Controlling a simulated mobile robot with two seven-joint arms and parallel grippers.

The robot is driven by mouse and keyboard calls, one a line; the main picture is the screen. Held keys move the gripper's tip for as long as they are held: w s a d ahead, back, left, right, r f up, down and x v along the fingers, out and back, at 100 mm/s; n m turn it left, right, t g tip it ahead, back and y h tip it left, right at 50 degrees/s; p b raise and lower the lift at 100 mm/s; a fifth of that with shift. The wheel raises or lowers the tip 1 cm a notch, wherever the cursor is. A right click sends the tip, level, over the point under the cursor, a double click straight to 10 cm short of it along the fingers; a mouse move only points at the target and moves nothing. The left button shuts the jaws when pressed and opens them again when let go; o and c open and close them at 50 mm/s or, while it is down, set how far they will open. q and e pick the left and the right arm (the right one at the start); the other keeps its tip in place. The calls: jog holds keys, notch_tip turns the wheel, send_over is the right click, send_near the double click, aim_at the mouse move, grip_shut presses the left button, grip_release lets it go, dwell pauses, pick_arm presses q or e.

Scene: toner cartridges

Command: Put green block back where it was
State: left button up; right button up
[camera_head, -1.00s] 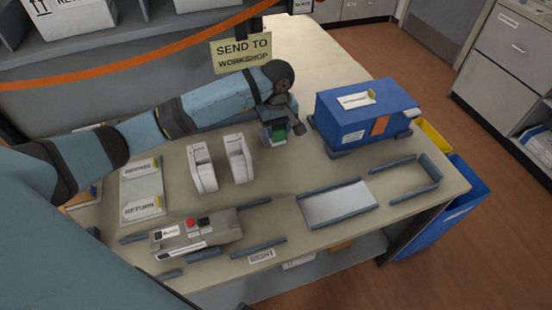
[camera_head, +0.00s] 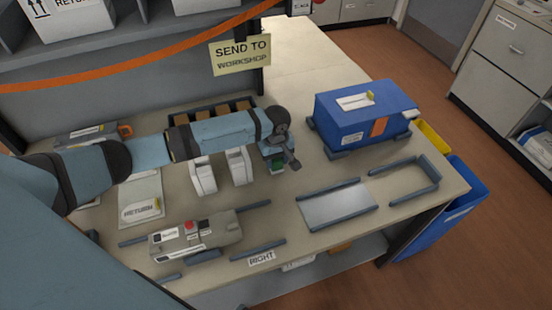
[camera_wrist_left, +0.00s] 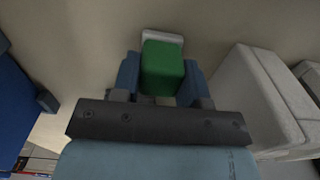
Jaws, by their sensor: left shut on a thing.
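The green block (camera_wrist_left: 162,68) sits between the two fingers of my left gripper (camera_wrist_left: 158,85) in the left wrist view. The gripper is shut on it. In the head view the left gripper (camera_head: 277,165) is over the table, right of the two white cartridge-like stands and left of the blue box. Only a small part of the green block (camera_head: 279,170) shows there, below the gripper. I cannot tell whether the block touches the table. A pale piece (camera_wrist_left: 162,35) lies just beyond the block in the wrist view. My right gripper is not in view.
Two white stands (camera_head: 240,167) are close left of the gripper. A blue box (camera_head: 350,125) is to the right. A silver plate between rails (camera_head: 338,205) and a grey control unit with a red button (camera_head: 190,240) are at the front. A dark tray (camera_head: 215,108) is behind the arm.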

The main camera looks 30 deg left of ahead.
pick_arm(q)
jog(key=shift+f, duration=0.1)
jog(key=o, duration=0.8)
jog(key=shift+o, duration=0.2)
jog(key=shift+r, duration=0.4)
notch_tip(320, 180, up, 12)
jog(key=shift+f, duration=0.25)
